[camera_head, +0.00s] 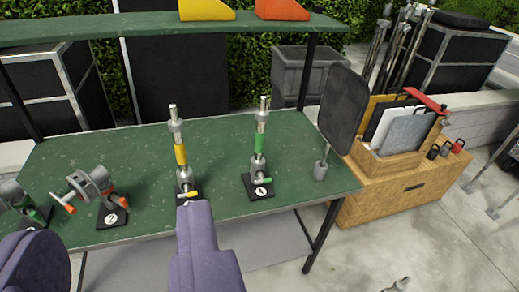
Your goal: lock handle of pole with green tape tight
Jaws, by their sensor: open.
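The pole with green tape (260,142) stands upright on a black numbered base (258,188), right of centre on the green table. A small green part, possibly its handle (262,181), shows low on the pole; its exact position is too small to tell. A similar pole with yellow tape (180,152) stands to its left, with a yellow handle near its base. My gripper (118,228) shows as two purple fingers, wide apart at the bottom left and bottom centre. It is open and empty. The right finger is left of and nearer than the green-taped pole, covering part of the yellow pole's base.
A dark flag panel (342,108) stands at the table's right end, beside a wooden crate (395,190). A green shelf (150,25) runs above.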

